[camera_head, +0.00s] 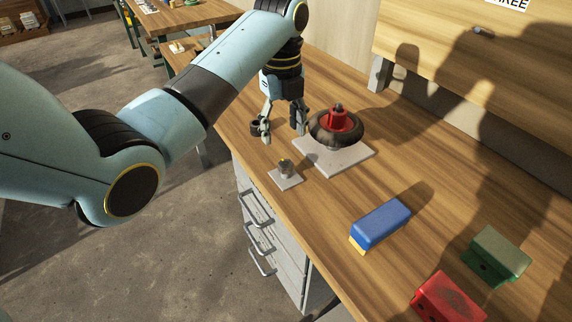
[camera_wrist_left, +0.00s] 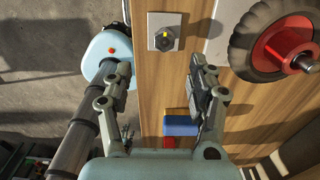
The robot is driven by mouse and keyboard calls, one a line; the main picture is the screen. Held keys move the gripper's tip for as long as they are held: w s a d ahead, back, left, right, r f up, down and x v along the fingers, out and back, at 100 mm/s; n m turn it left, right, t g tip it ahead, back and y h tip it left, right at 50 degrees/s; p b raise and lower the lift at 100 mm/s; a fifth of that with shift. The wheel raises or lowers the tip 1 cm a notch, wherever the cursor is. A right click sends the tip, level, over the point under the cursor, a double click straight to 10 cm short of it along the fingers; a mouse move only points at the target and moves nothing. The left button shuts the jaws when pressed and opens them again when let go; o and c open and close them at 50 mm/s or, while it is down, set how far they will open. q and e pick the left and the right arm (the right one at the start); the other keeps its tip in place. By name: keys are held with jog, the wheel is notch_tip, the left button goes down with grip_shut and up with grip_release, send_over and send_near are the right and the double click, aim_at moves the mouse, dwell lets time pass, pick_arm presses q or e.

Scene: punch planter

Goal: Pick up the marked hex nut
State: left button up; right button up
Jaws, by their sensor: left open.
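In the wrist view the open fingers (camera_wrist_left: 159,70) lie below the nut in the picture. My right gripper is out of view.
A black wheel with a red hub (camera_head: 337,124) stands on a larger pale plate (camera_head: 334,161), close right of my left gripper. A blue block (camera_head: 381,224), red block (camera_head: 447,299) and green block (camera_head: 497,256) lie nearer.

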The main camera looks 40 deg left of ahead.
pick_arm(q)
send_over(285, 163)
jog(key=f, duration=0.4)
jog(key=shift+s+a, duration=0.1)
jog(key=shift+s, duration=0.2)
jog(key=f, duration=0.5)
jog(key=shift+w+f, duration=0.35)
grip_shut()
